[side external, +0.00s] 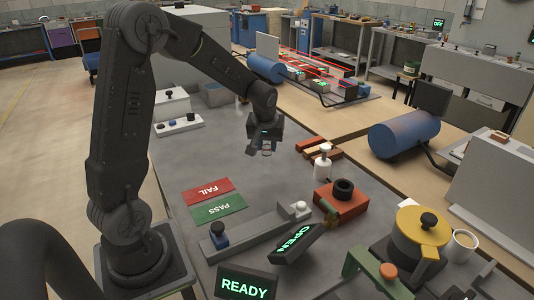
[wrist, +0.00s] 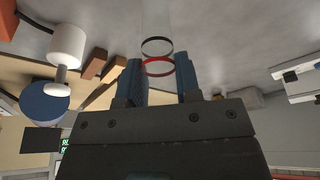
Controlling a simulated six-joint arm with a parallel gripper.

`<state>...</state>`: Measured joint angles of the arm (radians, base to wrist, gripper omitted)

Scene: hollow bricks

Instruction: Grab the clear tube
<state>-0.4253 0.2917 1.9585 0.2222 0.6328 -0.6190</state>
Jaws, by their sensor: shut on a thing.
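The clear tube shows in the wrist view (wrist: 157,57) as a see-through body with a black ring and a red ring. It sits between the two blue-grey fingers of my gripper (wrist: 159,68), which is shut on it. In the side external view my gripper (side external: 265,140) is above the grey table, and the tube (side external: 266,150) shows as a small faint shape at its fingers. The tube's clear walls are hard to make out, so I cannot tell its full length.
Red FAIL (side external: 209,190) and green PASS (side external: 219,209) mats lie on the grey table. A white bottle (side external: 322,165), a red block with a black ring (side external: 341,201) and wooden bricks (side external: 318,147) are to the right. The table below my gripper looks clear.

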